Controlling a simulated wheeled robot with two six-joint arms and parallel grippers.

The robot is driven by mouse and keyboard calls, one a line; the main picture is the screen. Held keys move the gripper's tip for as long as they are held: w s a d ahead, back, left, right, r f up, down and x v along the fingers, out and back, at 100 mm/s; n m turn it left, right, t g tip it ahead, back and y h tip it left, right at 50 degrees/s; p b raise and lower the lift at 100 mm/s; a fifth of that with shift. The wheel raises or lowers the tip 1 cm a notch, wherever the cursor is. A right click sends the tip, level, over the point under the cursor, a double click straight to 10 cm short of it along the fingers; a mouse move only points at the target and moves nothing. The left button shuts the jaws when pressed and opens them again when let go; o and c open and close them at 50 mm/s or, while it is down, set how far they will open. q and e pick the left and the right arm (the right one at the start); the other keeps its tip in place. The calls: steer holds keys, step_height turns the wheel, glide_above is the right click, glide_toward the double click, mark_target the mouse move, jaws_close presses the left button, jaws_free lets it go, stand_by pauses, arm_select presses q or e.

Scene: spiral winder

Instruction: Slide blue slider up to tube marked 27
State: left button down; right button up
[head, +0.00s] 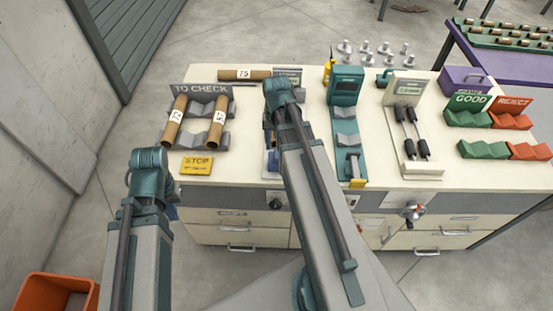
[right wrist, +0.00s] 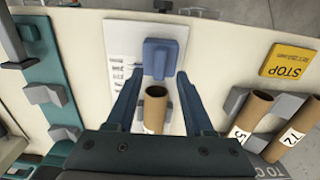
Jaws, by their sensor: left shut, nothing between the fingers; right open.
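The blue slider (right wrist: 160,58) is on a white plate with printed marks (right wrist: 118,52), in front of my right gripper (right wrist: 157,78) in the right wrist view. That gripper is open, its fingers reaching toward the slider. A brown tube (right wrist: 156,108) shows between the fingers, apart from the slider; its white label is too small to read. In the head view my right arm partly hides the slider (head: 272,163). My left gripper (head: 172,207) hangs at the table's left front, mostly hidden behind its arm, shut and empty.
The TO CHECK rack (head: 206,102) holds two labelled tubes (head: 176,118) at the left, behind a yellow STOP sign (head: 197,165). Another tube (head: 243,74) lies at the back. A teal device (head: 345,95) stands right of my right arm. GOOD and REJECT trays (head: 468,118) are further right.

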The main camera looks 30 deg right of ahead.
mark_target(276, 153)
step_height(276, 153, down, 5)
steer(key=b, duration=0.3)
steer(key=shift+b, duration=0.4)
steer(key=shift+r, duration=0.1)
jaws_close()
steer(key=shift+w, duration=0.1)
